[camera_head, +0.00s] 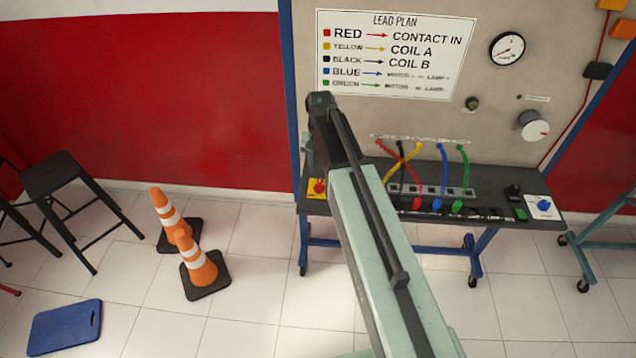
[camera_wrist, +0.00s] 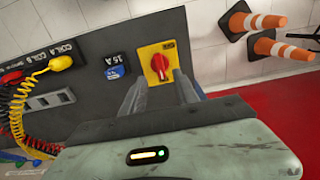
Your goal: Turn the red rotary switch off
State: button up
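The red rotary switch (camera_wrist: 159,66) sits on a yellow plate at the edge of the dark bench top, in the upper middle of the wrist view. In the head view the red switch (camera_head: 319,187) is at the bench's left end, beside my arm. My gripper (camera_wrist: 162,84) is open, with its two fingers apart and pointing toward the switch. The fingertips appear near the plate's lower edge. I cannot tell whether they touch it. The knob's exact setting is too small to read. In the head view my arm hides most of the gripper.
A blue and black block marked 15 A (camera_wrist: 116,66) lies left of the switch. Coloured leads (camera_head: 441,165) plug into sockets farther right. The lead plan panel (camera_head: 395,55) stands behind the bench.

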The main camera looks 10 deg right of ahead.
aim_at(320, 183)
notch_tip(320, 183, down, 7)
jog(key=b, duration=0.5)
jog(key=shift+r+b, duration=0.15)
jog(key=shift+b, duration=0.2)
jog(key=shift+r, duration=0.1)
